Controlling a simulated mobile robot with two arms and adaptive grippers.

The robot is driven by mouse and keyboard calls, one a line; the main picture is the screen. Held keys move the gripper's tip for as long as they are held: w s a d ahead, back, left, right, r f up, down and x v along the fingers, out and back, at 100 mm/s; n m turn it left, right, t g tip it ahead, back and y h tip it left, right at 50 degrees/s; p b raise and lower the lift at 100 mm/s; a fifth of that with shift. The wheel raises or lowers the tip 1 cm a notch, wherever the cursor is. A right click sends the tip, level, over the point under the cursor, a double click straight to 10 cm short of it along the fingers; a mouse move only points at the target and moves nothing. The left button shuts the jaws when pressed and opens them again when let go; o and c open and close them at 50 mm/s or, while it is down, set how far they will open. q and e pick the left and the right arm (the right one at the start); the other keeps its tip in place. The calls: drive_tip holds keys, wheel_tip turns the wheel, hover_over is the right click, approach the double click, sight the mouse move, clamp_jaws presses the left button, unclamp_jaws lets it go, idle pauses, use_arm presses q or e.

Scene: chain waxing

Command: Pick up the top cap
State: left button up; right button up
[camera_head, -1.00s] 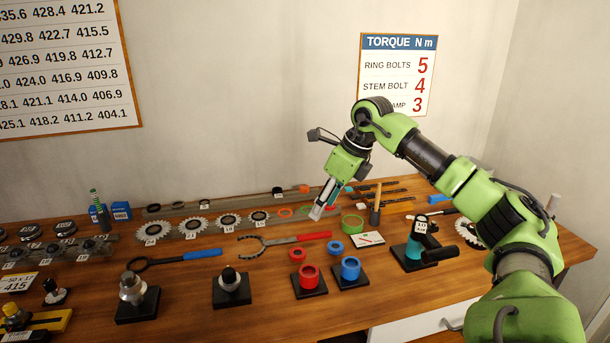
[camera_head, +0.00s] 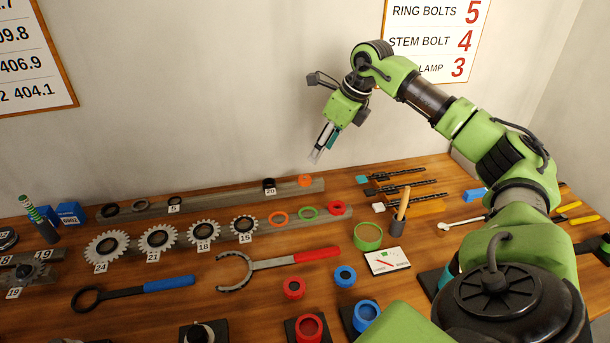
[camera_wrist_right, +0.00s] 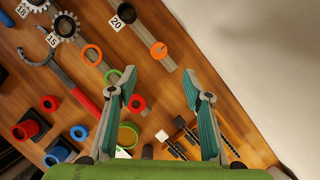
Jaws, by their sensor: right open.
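A small orange disc with a dark centre, which looks like the top cap (camera_head: 305,181), lies at the right end of the back grey rail. It also shows in the right wrist view, as an orange cap (camera_wrist_right: 159,51) just beyond the fingertips and between their lines. My right gripper (camera_head: 318,157) is raised above and slightly right of this cap, apart from it. In the right wrist view, the gripper (camera_wrist_right: 158,78) has its two teal-padded fingers spread wide with nothing between them. My left gripper is in neither current view.
Orange, green and red rings (camera_head: 308,212) lie on the front rail. A black spacer (camera_head: 269,186) labelled 20 sits left of the cap. The wall (camera_head: 230,80) stands close behind.

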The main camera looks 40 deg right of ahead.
approach(306, 178)
drive_tip(key=x, duration=0.3)
drive_tip(key=p+x, duration=0.3)
drive_tip(key=x, duration=0.1)
drive_tip(key=shift+a+f, duration=0.1)
drive_tip(key=shift+w+f, duration=0.25)
drive_tip(key=shift+f, duration=0.25)
drive_tip(key=shift+r, duration=0.1)
drive_tip(key=c, duration=0.9)
